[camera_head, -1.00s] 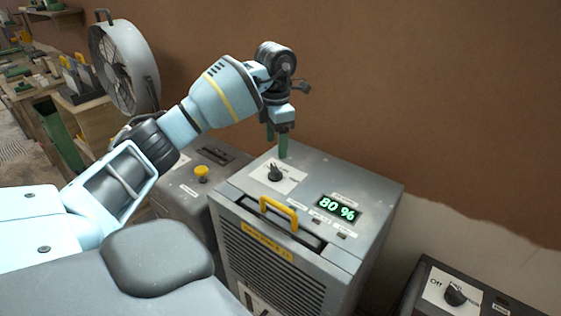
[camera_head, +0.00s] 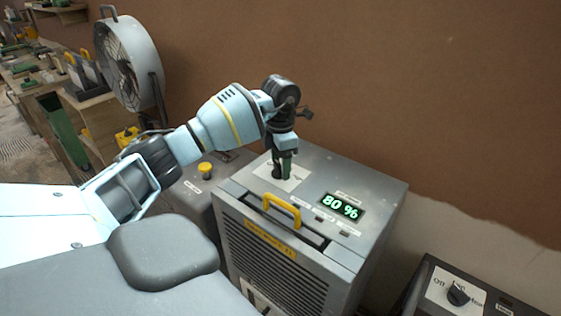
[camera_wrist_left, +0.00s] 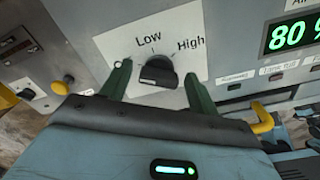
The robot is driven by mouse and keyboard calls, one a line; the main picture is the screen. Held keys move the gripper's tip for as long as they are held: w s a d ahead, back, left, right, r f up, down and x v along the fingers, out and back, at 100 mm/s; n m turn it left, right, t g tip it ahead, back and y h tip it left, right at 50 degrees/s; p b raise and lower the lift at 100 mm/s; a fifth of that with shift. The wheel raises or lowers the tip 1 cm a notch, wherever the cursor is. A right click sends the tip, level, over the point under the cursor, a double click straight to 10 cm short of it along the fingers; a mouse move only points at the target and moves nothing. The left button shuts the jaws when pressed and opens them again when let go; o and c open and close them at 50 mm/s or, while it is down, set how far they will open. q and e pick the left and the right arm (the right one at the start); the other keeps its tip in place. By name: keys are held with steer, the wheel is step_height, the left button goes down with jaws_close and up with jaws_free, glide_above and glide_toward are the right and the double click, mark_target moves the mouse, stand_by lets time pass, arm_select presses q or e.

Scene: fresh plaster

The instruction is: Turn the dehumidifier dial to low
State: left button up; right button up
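The grey dehumidifier (camera_head: 375,205) stands against the wall, with its black dial (camera_wrist_left: 158,72) on a white plate (camera_wrist_left: 190,22) on top. The plate reads "Low" above the dial and "High" to its upper right; any mark at the left is hidden by a finger. I cannot tell for sure where the dial points. My left gripper (camera_head: 283,168) is lowered over the dial. In the left wrist view its green fingers (camera_wrist_left: 157,80) are open, one on each side of the dial, with visible gaps. My right gripper is not in view.
A green display (camera_head: 341,206) reads 80 %. A yellow handle (camera_head: 281,209) is at the front edge. A grey unit with a yellow button (camera_head: 205,168) stands to the left, and another unit with a dial (camera_head: 458,294) is at lower right. A fan (camera_head: 128,62) stands behind.

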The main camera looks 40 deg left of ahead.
arm_select(q)
steer(key=c, duration=0.8)
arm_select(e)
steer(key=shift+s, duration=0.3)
arm_select(q)
steer(key=shift+m, duration=0.4)
steer(key=m, duration=0.2)
steer(key=shift+m, duration=0.4)
steer(key=m, duration=0.4)
steer(key=shift+s+d, duration=0.1)
steer(key=shift+s, duration=0.05)
steer(key=m, duration=0.3)
steer(key=shift+m, duration=0.3)
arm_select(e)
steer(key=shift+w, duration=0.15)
arm_select(q)
steer(key=shift+m, duration=0.4)
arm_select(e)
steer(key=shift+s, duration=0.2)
arm_select(q)
steer(key=o, duration=1)
steer(key=shift+c, duration=0.2)
